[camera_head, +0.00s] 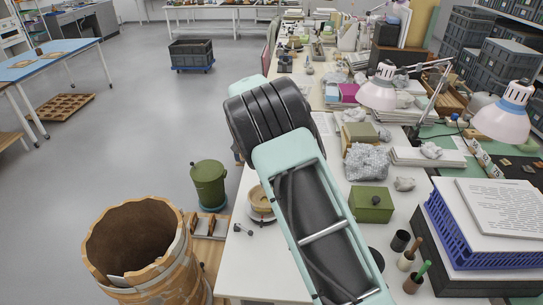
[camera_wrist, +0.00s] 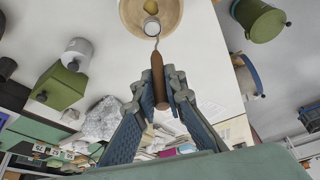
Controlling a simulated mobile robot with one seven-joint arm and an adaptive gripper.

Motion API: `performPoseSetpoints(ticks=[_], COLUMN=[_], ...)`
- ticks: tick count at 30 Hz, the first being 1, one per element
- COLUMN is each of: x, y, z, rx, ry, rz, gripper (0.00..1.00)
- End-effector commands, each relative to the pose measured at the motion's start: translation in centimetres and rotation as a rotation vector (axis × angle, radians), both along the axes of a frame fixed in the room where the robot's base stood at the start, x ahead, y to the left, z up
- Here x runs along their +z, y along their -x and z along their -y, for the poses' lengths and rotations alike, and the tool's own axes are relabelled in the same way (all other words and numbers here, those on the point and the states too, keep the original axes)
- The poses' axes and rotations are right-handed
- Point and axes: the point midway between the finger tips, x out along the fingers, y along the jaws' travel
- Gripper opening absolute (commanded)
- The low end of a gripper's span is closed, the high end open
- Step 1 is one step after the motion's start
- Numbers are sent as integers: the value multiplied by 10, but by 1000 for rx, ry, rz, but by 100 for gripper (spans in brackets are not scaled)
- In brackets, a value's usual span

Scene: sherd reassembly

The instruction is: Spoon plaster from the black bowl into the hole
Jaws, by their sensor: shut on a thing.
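My gripper (camera_wrist: 161,98) is shut on the brown handle of a spoon (camera_wrist: 158,75) in the wrist view. Its thin metal shank ends in a round, pale head over a tan round vessel (camera_wrist: 133,18). I cannot tell whether the head touches the vessel or holds plaster. The same tan vessel (camera_head: 258,197) stands on the white table in the head view, partly behind my arm, which hides the gripper there. A dark round thing (camera_head: 377,259), perhaps the black bowl, shows beside my arm; its contents cannot be made out. I cannot make out the hole.
A green box (camera_head: 371,204) and crumpled grey packing (camera_head: 366,162) lie right of my arm. A black cup (camera_head: 400,241) and brushes stand at the right. A large broken-rimmed tub (camera_head: 140,245) and a green bin (camera_head: 209,184) stand left of the table (camera_head: 235,270).

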Motion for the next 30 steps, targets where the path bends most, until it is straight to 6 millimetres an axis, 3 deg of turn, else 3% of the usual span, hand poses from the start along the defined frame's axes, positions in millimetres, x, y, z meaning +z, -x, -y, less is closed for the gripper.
performPoseSetpoints(ticks=[6,12,30], x=[1,-21,-45], y=[-12,-10,7], z=[-19,-15,12], rx=[2,-1,-3], ry=[0,-7,-231], rz=[-1,1,139], gripper=[0,0,0])
